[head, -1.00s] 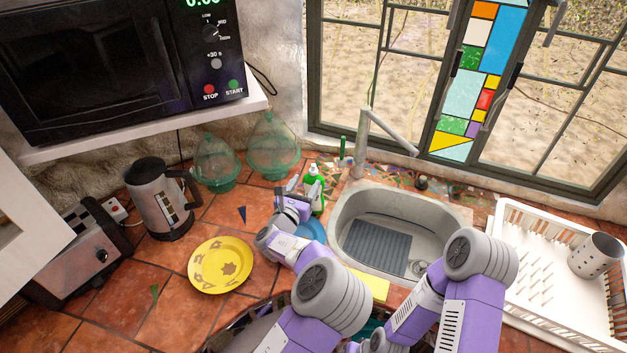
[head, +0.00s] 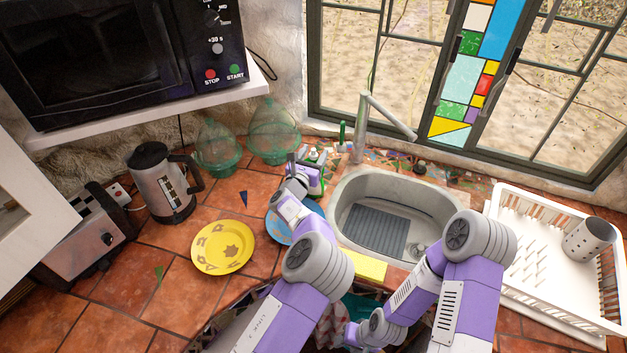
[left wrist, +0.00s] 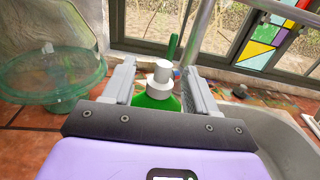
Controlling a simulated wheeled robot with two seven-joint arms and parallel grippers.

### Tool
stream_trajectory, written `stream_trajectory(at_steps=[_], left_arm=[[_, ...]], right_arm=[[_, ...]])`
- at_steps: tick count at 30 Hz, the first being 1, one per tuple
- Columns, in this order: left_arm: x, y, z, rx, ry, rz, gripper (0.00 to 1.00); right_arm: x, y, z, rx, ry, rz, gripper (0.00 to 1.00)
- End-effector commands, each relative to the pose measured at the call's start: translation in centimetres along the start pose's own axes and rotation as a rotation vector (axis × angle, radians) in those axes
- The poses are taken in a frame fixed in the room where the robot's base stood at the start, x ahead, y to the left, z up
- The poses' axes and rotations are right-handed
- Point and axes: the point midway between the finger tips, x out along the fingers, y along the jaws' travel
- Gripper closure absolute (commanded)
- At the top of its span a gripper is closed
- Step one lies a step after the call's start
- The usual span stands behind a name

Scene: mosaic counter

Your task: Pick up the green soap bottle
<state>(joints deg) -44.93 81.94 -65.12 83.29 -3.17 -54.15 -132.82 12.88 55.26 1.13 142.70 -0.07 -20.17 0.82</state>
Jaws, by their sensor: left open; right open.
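The green soap bottle with a white pump top (head: 313,153) stands on the tiled counter left of the sink, mostly hidden by my left gripper in the head view. My left gripper (head: 307,162) is open at the bottle. In the left wrist view, the bottle (left wrist: 157,102) is upright between the two open fingers (left wrist: 160,85), with gaps visible on both sides of its white neck. Its lower part is hidden by the gripper body. My right gripper (head: 353,335) is low at the bottom of the head view, open and away from the bottle.
The sink (head: 345,205) and its faucet (head: 362,125) are just right of the bottle. Green glass jars (head: 273,140) stand to its left. A blue plate (head: 277,229) lies beneath my left arm, near a yellow plate (head: 223,250). A white dish rack (head: 520,262) is at the right.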

Motion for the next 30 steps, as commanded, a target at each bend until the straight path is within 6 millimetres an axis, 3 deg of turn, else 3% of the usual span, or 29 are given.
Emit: stream_trajectory(at_steps=[3,14,23,30], left_arm=[[0.0,0.0,0.0,0.0,0.001,0.0,0.44],[-0.1,0.0,-0.1,0.0,0.002,0.0,0.99],[0.0,0.0,0.2,0.0,-0.002,0.0,1.0],[0.0,0.0,3.6,-0.001,-0.008,0.0,1.0]], right_arm=[[0.0,0.0,0.0,0.0,0.0,0.0,0.57],[0.0,0.0,0.0,0.0,0.0,0.0,0.57],[0.0,0.0,0.0,0.0,0.0,0.0,0.57],[0.0,0.0,0.0,0.0,0.0,0.0,0.57]])
